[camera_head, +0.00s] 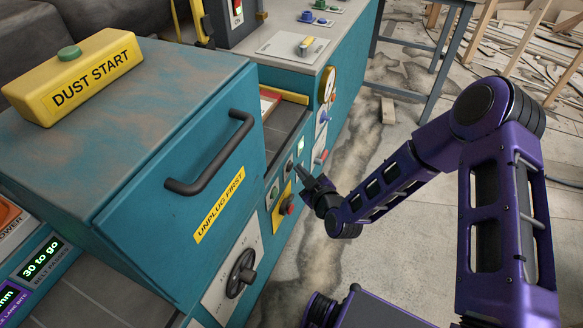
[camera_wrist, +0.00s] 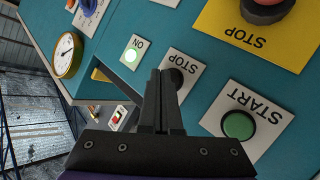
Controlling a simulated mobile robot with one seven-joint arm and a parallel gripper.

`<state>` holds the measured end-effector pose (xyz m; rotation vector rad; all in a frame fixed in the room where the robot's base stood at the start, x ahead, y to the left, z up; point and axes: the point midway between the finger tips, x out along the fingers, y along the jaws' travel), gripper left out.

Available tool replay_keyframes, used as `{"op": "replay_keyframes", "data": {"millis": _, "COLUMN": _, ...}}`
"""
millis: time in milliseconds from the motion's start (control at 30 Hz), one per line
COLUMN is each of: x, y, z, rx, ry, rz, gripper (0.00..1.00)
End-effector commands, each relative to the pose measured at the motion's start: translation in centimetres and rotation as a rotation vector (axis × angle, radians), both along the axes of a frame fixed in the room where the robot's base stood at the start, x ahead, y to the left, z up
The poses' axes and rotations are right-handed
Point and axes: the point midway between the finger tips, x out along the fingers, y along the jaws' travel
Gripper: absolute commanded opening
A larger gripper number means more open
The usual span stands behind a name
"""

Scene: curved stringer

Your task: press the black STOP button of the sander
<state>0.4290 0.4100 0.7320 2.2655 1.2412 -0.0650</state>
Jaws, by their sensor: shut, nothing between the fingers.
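The black STOP button (camera_wrist: 177,76) sits on a white plate marked STOP (camera_wrist: 187,66) on the teal panel. In the wrist view my gripper's fingertips (camera_wrist: 163,73) are together at its edge and hide part of it. In the head view my gripper (camera_head: 298,168) points at the panel front, close to the small black button (camera_head: 289,166). I cannot tell whether the tips touch the button. My gripper is shut and holds nothing.
A green START button (camera_wrist: 238,125) and a red button on a yellow STOP plate (camera_wrist: 264,10) are close by. A round dial (camera_wrist: 67,55) is farther left. In the head view, a teal cabinet with a black handle (camera_head: 210,155) stands left of my gripper.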

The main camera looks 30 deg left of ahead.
Motion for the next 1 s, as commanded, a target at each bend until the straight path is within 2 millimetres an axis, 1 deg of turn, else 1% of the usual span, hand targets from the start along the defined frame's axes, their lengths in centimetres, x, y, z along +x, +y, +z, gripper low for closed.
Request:
{"op": "replay_keyframes", "data": {"millis": 367, "x": 0.0, "y": 0.07, "z": -0.01, "rx": 0.0, "ry": 0.0, "rz": 0.0, "gripper": 0.0}}
{"op": "replay_keyframes", "data": {"millis": 1000, "x": -0.09, "y": 0.86, "z": 0.0, "rx": 0.0, "ry": 0.0, "rz": 0.0, "gripper": 0.0}}
